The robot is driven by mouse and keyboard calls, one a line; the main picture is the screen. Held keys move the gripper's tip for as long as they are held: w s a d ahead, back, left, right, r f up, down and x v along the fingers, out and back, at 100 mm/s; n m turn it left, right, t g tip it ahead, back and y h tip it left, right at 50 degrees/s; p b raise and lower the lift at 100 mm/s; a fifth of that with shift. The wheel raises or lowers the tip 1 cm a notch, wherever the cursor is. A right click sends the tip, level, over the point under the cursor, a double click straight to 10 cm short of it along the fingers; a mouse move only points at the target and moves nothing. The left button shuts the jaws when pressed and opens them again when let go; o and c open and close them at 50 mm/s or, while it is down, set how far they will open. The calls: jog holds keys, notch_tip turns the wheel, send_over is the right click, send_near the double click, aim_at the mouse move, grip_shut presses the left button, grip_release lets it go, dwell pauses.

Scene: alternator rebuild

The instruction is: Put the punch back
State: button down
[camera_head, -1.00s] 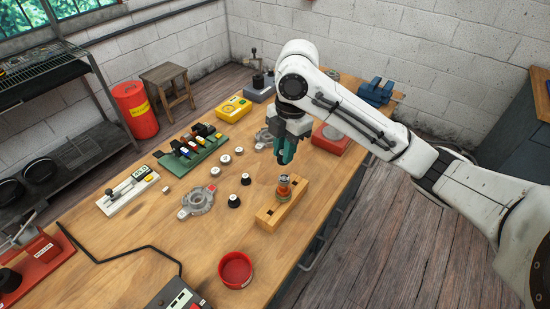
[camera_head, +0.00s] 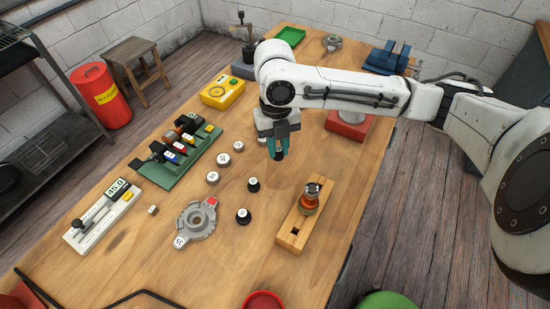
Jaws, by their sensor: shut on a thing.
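My gripper (camera_head: 278,152), with teal fingers, hangs pointing down above the middle of the bench. It is shut on a small dark thing, probably the punch; the fingers hide most of it, so its shape cannot be told. A green rack (camera_head: 163,184) stands to the left of my gripper, well apart from it. The rack holds several dark tools with coloured bands and labels.
Several small round pieces, such as a black one (camera_head: 243,216), stand below my gripper in the picture. A wooden block (camera_head: 290,238) bears an orange-banded part (camera_head: 309,197). A grey housing (camera_head: 190,222), white gauge (camera_head: 100,215) and yellow box (camera_head: 222,92) surround the rack.

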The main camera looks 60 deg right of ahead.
aim_at(278, 169)
notch_tip(278, 169, down, 2)
jog(key=shift+f, duration=1.95)
jog(key=shift+f, duration=0.1)
jog(key=shift+f, duration=0.15)
jog(key=c, duration=1)
grip_release()
notch_tip(278, 169, up, 12)
jog(key=w+d, duration=0.1)
jog(key=shift+r, duration=0.2)
